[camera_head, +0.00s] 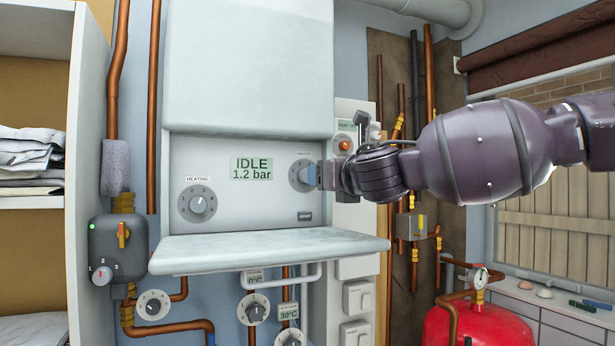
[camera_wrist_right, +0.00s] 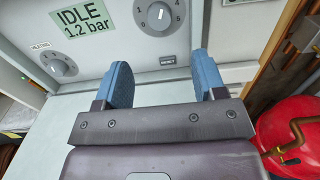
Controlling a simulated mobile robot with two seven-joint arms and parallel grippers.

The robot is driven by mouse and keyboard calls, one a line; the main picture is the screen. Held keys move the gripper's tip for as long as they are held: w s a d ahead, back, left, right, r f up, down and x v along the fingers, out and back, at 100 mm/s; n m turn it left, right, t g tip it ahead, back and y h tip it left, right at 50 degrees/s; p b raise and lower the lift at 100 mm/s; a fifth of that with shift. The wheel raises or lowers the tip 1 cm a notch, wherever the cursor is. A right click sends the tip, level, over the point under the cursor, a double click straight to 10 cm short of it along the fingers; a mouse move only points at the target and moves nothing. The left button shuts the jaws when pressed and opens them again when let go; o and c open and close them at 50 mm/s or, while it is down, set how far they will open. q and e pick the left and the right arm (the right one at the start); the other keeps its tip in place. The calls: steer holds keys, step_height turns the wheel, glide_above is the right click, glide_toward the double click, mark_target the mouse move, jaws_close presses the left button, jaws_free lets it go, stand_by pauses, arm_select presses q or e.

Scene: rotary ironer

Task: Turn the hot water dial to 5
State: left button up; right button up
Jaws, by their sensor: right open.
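The hot water dial (camera_head: 302,174) is a grey round knob at the right of the boiler's panel. Its label is too small to read in the head view. It also shows at the top of the right wrist view (camera_wrist_right: 159,15), cut by the frame edge, with small numbers around it. I cannot tell its setting. My right gripper (camera_head: 320,176) is at the dial's right in the head view and hides part of it. In the right wrist view its blue fingers (camera_wrist_right: 162,82) are apart, with nothing between them and the dial beyond their tips. My left gripper is out of view.
The heating dial (camera_head: 197,203) sits at the panel's left. A display (camera_head: 251,168) reads IDLE, 1.2 bar. The boiler's open flap (camera_head: 270,248) juts out below the panel. A red tank (camera_head: 478,325) stands at the lower right, and copper pipes run around the boiler.

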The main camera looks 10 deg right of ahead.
mark_target(306, 176)
arm_select(q)
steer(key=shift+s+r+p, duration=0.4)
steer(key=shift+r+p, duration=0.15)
steer(key=shift+p, duration=0.7)
arm_select(e)
steer(key=w+a, duration=0.2)
steer(key=w, duration=0.8)
steer(key=shift+w, duration=0.1)
steer(key=shift+c, duration=0.5)
steer(key=c, duration=0.8)
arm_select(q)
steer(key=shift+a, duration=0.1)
arm_select(e)
steer(key=shift+m, duration=0.4)
steer(key=shift+a+r+m, duration=0.1)
steer(key=shift+m, duration=8.4)
